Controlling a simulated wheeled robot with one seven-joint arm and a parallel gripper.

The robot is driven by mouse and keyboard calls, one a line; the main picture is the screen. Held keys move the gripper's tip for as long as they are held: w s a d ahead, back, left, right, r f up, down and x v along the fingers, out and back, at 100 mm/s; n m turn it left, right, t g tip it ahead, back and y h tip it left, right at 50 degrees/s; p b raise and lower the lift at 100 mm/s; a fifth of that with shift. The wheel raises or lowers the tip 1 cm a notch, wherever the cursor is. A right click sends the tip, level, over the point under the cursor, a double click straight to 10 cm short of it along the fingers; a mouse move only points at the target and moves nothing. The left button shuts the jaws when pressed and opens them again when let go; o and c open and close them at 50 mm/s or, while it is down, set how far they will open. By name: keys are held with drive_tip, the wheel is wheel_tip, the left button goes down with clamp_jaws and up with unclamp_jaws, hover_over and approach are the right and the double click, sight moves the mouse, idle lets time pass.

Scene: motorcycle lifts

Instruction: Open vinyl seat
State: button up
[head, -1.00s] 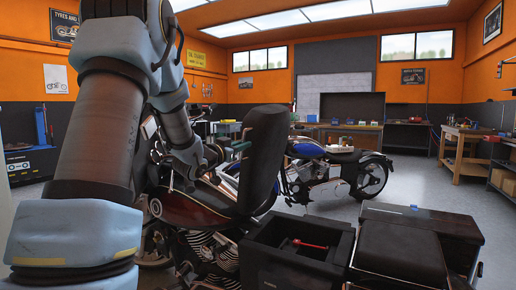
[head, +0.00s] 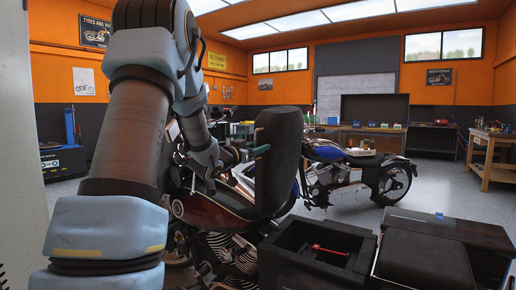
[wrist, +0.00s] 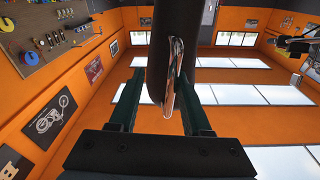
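The black vinyl seat (head: 284,150) stands raised, nearly upright, above the dark red motorcycle (head: 213,213) in the head view. My gripper (head: 258,152), with dark green fingers, is at the left face of the seat, near its upper half. In the wrist view the seat (wrist: 188,45) comes down between the two fingers of my gripper (wrist: 161,78), with a shiny metal edge showing. The fingers are apart with gaps beside the seat's lower end. I cannot tell whether either finger touches it. My arm hides much of the motorcycle's front.
An open black box (head: 316,255) with a red tool (head: 330,250) stands right of the seat, beside a black padded piece (head: 425,262). A blue motorcycle (head: 345,175) stands behind. A workbench (head: 490,158) is at the right. Open floor lies between.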

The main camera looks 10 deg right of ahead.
drive_tip(key=shift+s, duration=0.1)
drive_tip(key=b+v, duration=0.2)
drive_tip(key=v, duration=0.8)
drive_tip(key=shift+s+a, duration=0.25)
drive_tip(key=shift+a, duration=0.05)
drive_tip(key=shift+f, duration=0.1)
